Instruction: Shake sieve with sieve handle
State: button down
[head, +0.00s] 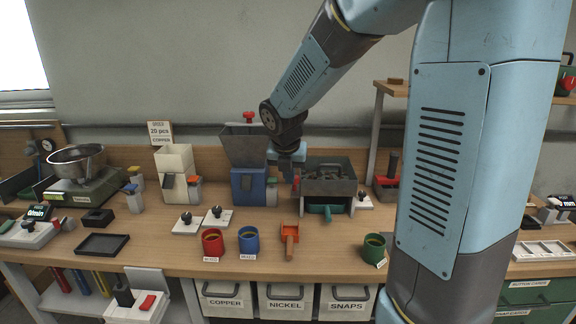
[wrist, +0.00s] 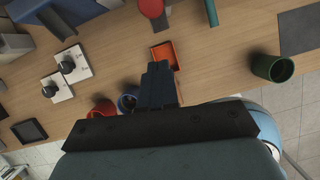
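The sieve (head: 330,183) is a dark grey open-topped box with grey lumps in it, right of centre on the bench in the head view. A red knob (head: 296,186), which looks like the sieve handle, is at its left side. A red round end, likely that knob (wrist: 150,8), shows at the top edge of the wrist view. My gripper (head: 290,163) is above and slightly left of the knob, apparently apart from it. In the wrist view the dark fingers of my gripper (wrist: 157,80) look closed together with nothing between them. Most of the sieve is outside the wrist view.
A teal chute (head: 322,209) sticks out under the sieve. A blue hopper machine (head: 248,185) stands close on the left. An orange scoop (head: 289,238), red cup (head: 212,242), blue cup (head: 248,239) and green cup (head: 374,247) are in front. Bench between scoop and green cup is clear.

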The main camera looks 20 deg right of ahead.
jog(key=shift+w+d+f, duration=0.35)
jog(key=shift+w+f, duration=0.1)
jog(key=shift+w, duration=0.3)
jog(key=shift+w+d+f, duration=0.4)
jog(key=shift+w+f, duration=0.1)
jog(key=shift+w, duration=0.25)
jog(key=shift+w+d+f, duration=0.35)
jog(key=shift+w+f, duration=0.1)
jog(key=shift+w, duration=0.3)
